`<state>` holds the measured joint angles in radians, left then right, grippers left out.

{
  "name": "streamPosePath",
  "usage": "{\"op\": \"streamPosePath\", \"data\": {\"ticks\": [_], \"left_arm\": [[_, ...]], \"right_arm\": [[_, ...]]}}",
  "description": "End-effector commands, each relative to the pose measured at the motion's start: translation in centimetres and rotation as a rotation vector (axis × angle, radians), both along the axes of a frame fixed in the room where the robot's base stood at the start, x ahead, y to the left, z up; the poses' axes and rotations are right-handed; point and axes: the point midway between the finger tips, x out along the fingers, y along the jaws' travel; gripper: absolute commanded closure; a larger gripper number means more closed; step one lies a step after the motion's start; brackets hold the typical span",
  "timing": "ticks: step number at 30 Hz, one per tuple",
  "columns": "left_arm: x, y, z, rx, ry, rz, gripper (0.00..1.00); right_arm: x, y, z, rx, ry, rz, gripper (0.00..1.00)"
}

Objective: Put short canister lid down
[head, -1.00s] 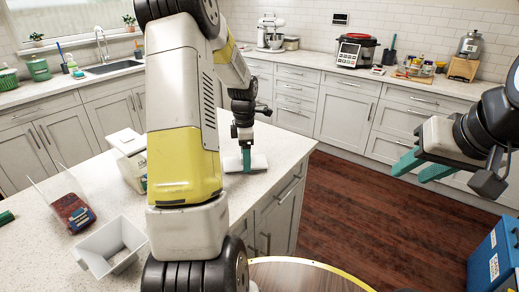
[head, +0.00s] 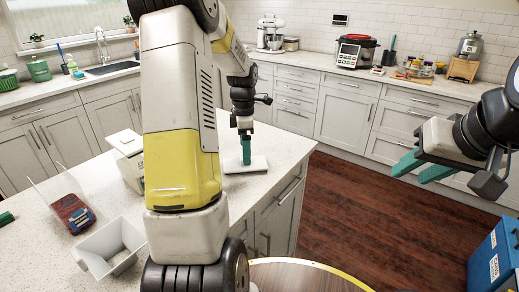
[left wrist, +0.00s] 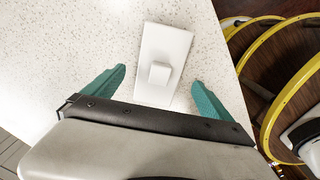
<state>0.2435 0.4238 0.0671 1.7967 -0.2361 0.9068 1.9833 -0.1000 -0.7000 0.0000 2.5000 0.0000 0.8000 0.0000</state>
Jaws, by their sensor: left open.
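The short canister lid (left wrist: 153,88) is a white rectangular plate with a square knob. It lies flat on the speckled counter near the edge; it also shows in the head view (head: 258,164). My left gripper (left wrist: 158,80) is open, its teal fingers apart on either side of the lid and not touching it. In the head view my left gripper (head: 246,150) points down at the lid. My right gripper (head: 415,168) is at the right, over the floor, with its teal fingers apart and nothing between them.
On the island counter (head: 50,252) stand an open white canister (head: 110,246), a clear bag with red contents (head: 72,212) and a white box-like canister (head: 130,160) partly behind my left arm. A blue box (head: 495,255) is at the lower right. The wooden floor between is clear.

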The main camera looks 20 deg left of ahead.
Motion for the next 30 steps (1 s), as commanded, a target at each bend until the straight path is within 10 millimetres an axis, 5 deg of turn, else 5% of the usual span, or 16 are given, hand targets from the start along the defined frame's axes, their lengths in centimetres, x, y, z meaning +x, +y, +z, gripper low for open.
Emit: {"op": "streamPosePath", "data": {"ticks": [6,17,23,30], "left_arm": [[0.1,0.0,4.9,0.0,-0.005,0.0,0.04],[-0.7,-0.6,9.1,-0.001,-0.023,-0.069,0.04],[-5.1,-3.9,13.8,0.01,-0.143,-0.478,0.04],[-13.1,-8.5,17.9,0.108,-0.326,-1.13,0.04]], "right_arm": [[0.0,0.0,0.0,0.0,0.0,0.0,0.64],[0.0,0.0,0.0,0.0,0.0,0.0,0.64],[0.0,0.0,0.0,0.0,0.0,0.0,0.64],[0.0,0.0,0.0,0.0,0.0,0.0,0.64]]}}
